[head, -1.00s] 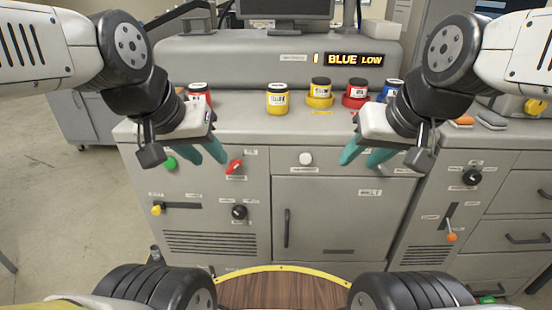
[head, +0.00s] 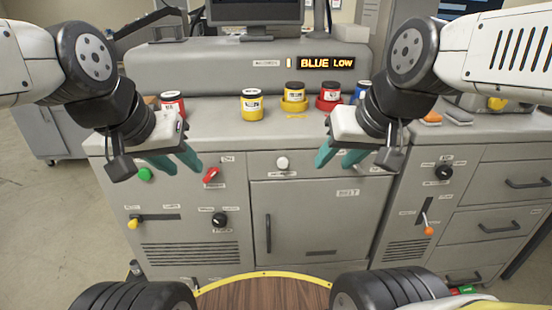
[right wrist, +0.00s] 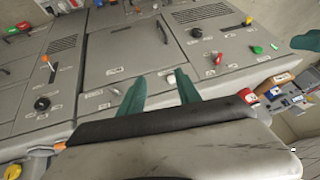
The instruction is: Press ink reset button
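A round white button (head: 282,162) sits on the grey machine's front, above the cabinet door. Its label is too small to read. It also shows in the right wrist view (right wrist: 171,79), beyond and between the fingertips. The display (head: 327,63) reads "BLUE LOW". My right gripper (head: 338,156) is open and empty, to the right of the white button and apart from it. It also shows open in the right wrist view (right wrist: 160,90). My left gripper (head: 176,160) is open and empty, left of a red switch (head: 211,175) and near a green button (head: 145,174).
Ink jars stand on the machine's top: yellow (head: 252,105), red (head: 173,105), another yellow (head: 294,95), another red (head: 330,95) and blue (head: 361,92). Black knobs (head: 219,220) and a yellow-tipped lever (head: 133,222) stick out of the front. Floor is free at left.

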